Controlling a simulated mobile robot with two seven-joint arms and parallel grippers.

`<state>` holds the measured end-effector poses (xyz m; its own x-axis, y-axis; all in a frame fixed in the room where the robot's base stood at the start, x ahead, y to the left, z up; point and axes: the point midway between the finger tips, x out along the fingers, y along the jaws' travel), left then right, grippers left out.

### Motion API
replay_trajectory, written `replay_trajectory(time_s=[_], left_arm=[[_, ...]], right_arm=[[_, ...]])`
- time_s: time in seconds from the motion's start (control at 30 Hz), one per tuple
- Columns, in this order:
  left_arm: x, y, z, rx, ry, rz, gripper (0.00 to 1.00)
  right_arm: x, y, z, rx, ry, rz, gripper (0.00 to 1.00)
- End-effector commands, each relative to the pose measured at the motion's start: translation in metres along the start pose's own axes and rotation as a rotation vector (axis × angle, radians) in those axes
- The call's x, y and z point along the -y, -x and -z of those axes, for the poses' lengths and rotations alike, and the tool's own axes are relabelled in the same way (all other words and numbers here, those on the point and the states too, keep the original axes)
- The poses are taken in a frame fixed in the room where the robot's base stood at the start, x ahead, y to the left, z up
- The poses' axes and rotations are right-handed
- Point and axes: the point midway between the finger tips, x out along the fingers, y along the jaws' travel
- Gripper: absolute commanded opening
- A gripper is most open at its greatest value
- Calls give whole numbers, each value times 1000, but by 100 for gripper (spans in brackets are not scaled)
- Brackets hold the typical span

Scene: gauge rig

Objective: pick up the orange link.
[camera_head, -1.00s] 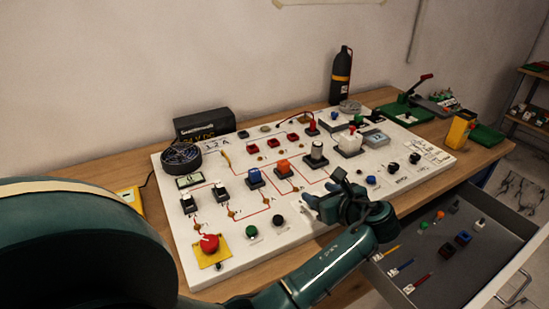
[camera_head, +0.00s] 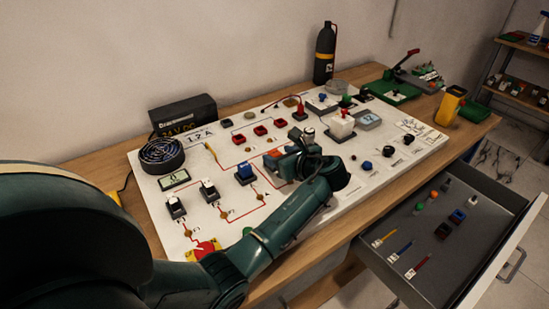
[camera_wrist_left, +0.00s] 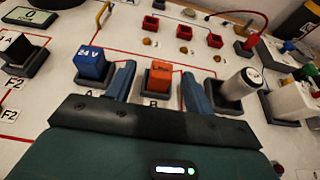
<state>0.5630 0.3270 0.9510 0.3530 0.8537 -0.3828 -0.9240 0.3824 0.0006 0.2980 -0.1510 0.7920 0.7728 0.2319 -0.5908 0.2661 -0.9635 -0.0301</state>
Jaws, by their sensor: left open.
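The orange link (camera_wrist_left: 160,78) sits in a dark socket marked B on the white board, as the left wrist view shows. My left gripper (camera_wrist_left: 157,85) is open, with one blue-grey finger on each side of the link and gaps between. In the head view the left gripper (camera_head: 285,158) is over the board, and the orange link (camera_head: 272,154) shows only in part behind it. No right gripper is in view.
A blue 24 V block (camera_wrist_left: 92,65) stands just left of the fingers, and a silver cylinder (camera_wrist_left: 240,85) in a socket stands just right. An open drawer (camera_head: 400,235) with small parts is at the right. Red sockets (camera_head: 260,130) lie behind.

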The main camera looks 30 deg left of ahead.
Motion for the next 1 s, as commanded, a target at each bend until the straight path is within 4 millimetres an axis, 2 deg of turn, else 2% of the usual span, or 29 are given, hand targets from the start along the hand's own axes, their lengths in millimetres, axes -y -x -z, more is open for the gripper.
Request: replay_trajectory(time_s=[0.17, 0.5, 0.77, 1.0], left_arm=[[0, -12, 1, 0, -1, -1, 53], [4, -56, 9, 0, 0, -1, 53], [4, -59, 9, 0, 1, 1, 53], [3, -59, 9, 0, 1, 0, 35]], right_arm=[[0, 0, 0, 0, 0, 0, 0], [0, -3, 5, -11, -5, -1, 0], [2, -4, 8, -16, -9, -1, 0], [2, -4, 7, -16, -9, 0, 0]])
